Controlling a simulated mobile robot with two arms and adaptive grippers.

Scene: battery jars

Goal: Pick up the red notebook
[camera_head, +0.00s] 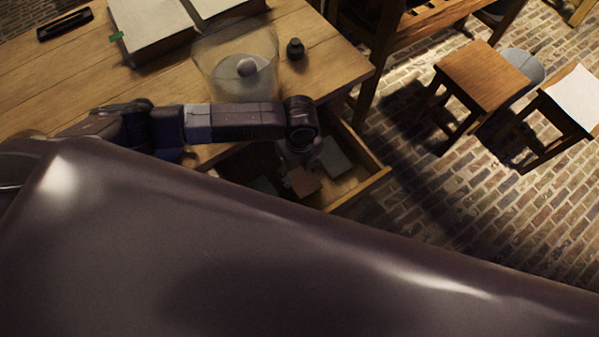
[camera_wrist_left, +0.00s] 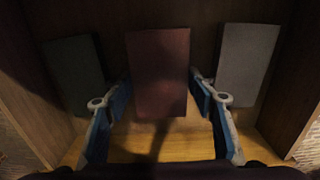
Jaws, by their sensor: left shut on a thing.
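The red notebook (camera_wrist_left: 158,65) stands out in the middle of the left wrist view, in an open drawer (camera_head: 358,188). My left gripper (camera_wrist_left: 160,98) is shut on it, one blue-padded finger at each side. In the head view my left arm reaches across the table edge and down into the drawer. There the red notebook (camera_head: 305,184) shows just below the gripper (camera_head: 299,168), partly hidden by it. Whether the notebook touches the drawer floor I cannot tell. My right gripper is in neither view.
A grey notebook (camera_wrist_left: 246,62) is to the right in the drawer and a dark green one (camera_wrist_left: 72,72) to the left. On the table (camera_head: 330,68) are a glass jar (camera_head: 213,62), a small black object (camera_head: 295,49) and an open book (camera_head: 150,30). Stools (camera_head: 485,76) stand right.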

